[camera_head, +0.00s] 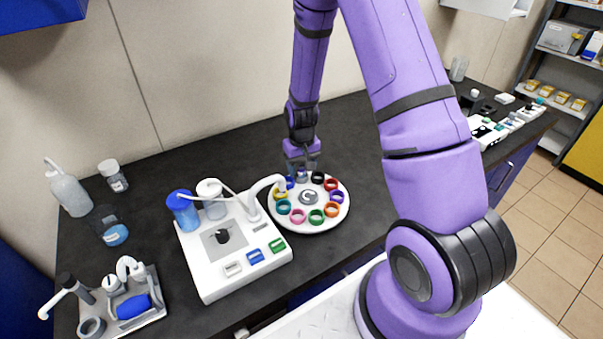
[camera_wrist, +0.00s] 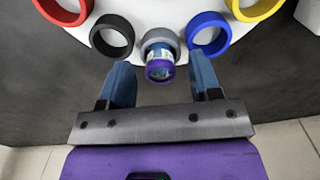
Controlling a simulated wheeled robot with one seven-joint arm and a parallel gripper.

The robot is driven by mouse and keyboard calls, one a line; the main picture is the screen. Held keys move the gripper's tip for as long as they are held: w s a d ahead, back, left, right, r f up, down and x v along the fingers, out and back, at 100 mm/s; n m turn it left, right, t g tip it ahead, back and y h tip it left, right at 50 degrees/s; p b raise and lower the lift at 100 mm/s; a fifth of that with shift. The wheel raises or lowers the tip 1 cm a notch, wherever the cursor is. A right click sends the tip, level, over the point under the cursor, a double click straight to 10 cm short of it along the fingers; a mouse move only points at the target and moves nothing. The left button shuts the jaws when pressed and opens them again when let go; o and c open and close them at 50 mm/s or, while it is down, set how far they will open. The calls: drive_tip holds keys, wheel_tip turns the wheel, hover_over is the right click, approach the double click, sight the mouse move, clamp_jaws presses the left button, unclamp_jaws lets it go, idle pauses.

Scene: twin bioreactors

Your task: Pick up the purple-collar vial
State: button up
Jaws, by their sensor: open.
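The purple-collar vial (camera_wrist: 160,67) stands in a grey ring at the rim of the white round carousel (camera_wrist: 132,8). In the wrist view its purple collar faces the camera, and a label shows beyond it. My gripper (camera_wrist: 160,66) is open, with one blue finger on each side of the vial and a gap on both sides. In the head view my gripper (camera_head: 302,163) points down at the far rim of the carousel (camera_head: 326,221); the vial there is mostly hidden by the fingers.
Coloured rings surround the carousel; a black ring (camera_wrist: 112,36) and a blue ring (camera_wrist: 208,34) flank the vial. A white bioreactor unit (camera_head: 215,277) with a curved arm stands left of the carousel. The black bench right of the carousel is clear.

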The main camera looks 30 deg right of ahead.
drive_tip(key=shift+f, duration=0.2)
drive_tip(key=c, duration=1)
drive_tip(key=shift+r, duration=0.1)
